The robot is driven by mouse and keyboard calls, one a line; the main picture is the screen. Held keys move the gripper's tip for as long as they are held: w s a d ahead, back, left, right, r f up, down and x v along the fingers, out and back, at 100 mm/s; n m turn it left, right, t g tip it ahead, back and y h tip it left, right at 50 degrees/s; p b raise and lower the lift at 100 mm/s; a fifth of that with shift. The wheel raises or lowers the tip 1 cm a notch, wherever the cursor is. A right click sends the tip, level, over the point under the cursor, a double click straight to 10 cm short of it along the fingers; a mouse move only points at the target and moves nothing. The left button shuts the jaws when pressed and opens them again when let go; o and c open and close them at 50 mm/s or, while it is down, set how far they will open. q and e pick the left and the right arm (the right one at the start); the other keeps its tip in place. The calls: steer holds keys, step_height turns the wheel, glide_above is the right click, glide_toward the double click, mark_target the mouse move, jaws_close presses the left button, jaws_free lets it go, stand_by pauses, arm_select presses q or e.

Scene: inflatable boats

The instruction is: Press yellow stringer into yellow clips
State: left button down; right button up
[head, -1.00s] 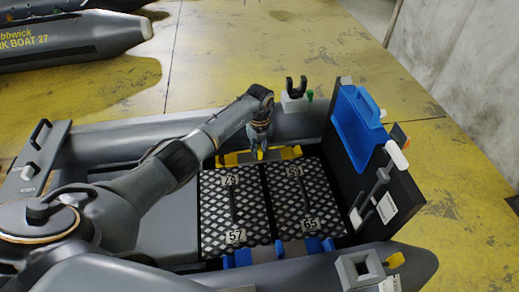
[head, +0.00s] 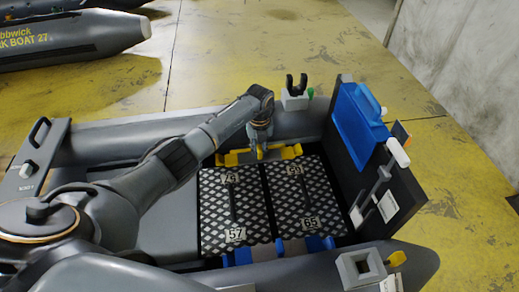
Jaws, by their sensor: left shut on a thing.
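The yellow stringer (head: 276,154) lies along the far edge of the floor panels, just inside the far tube of the boat. Yellow clips (head: 231,159) show as a wider yellow block at its left part, and another yellow block (head: 292,152) is at its right end. From this distance I cannot tell whether the stringer is fully seated in them. My left gripper (head: 260,148) points down from above and is shut on the stringer near its middle. The gripper hides part of it. My right gripper is not in view.
Two dark chequered floor panels (head: 249,205) with number labels lie beside the stringer. Blue clips (head: 314,243) line their near edge.

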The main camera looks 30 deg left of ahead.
arm_select(q)
steer(key=shift+f, duration=0.2)
steer(key=c, duration=1.2)
jaws_free()
